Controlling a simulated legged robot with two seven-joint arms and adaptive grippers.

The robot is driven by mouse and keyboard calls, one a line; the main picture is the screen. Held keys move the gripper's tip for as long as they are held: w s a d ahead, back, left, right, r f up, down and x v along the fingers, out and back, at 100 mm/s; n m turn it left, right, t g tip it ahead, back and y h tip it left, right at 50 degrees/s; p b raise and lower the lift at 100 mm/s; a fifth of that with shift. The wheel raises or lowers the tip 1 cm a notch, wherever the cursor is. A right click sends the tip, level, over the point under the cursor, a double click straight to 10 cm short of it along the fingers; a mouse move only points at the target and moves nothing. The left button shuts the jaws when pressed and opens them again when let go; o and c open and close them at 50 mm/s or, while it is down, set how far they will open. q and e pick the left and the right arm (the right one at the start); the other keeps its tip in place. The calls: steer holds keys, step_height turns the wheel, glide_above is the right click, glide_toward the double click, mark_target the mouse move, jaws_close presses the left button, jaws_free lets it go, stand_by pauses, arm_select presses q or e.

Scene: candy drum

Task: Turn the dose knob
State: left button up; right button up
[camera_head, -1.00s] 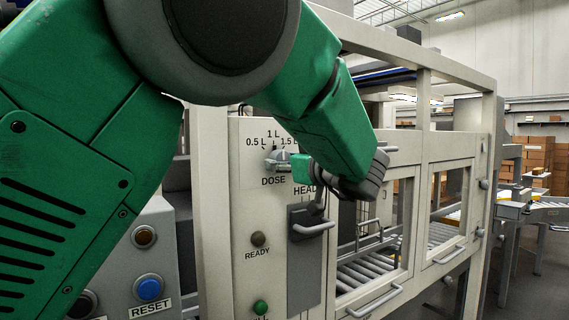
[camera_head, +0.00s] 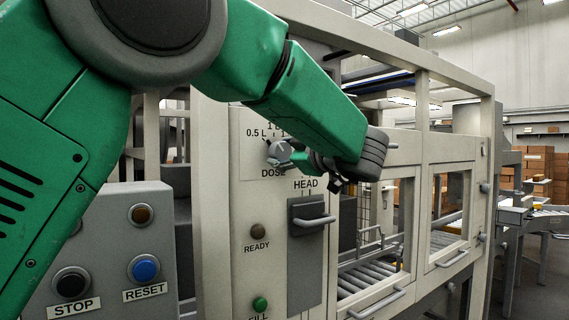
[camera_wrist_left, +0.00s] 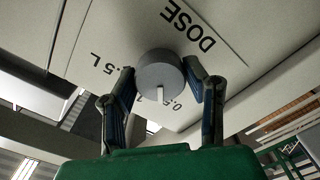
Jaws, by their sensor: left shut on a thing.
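The dose knob (camera_head: 279,151) is a round grey knob on the beige machine panel, above the DOSE label. Its scale shows 0.5 L at the left, and the other marks are partly hidden by my arm. In the left wrist view the knob (camera_wrist_left: 160,74) sits between the two fingers of my left gripper (camera_wrist_left: 160,70), with its white pointer toward the bottom of the picture. My left gripper (camera_head: 289,157) is shut on the knob from the right side in the head view. My right gripper is not in view.
A control box (camera_head: 119,225) with STOP and RESET buttons stands at the left. Windowed doors and rollers (camera_head: 366,280) are at the right.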

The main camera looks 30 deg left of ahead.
arm_select(q)
steer(key=shift+f+n+b, duration=0.2)
steer(key=shift+n+b, duration=0.25)
steer(key=shift+n, duration=0.25)
steer(key=o, duration=1.1)
steer(key=shift+w, duration=0.1)
steer(key=shift+o, duration=0.2)
steer(key=shift+r, duration=0.1)
steer(key=shift+s+d, duration=0.25)
steer(key=shift+d, duration=0.35)
steer(key=v, duration=1.1)
steer(key=shift+w+a, duration=0.1)
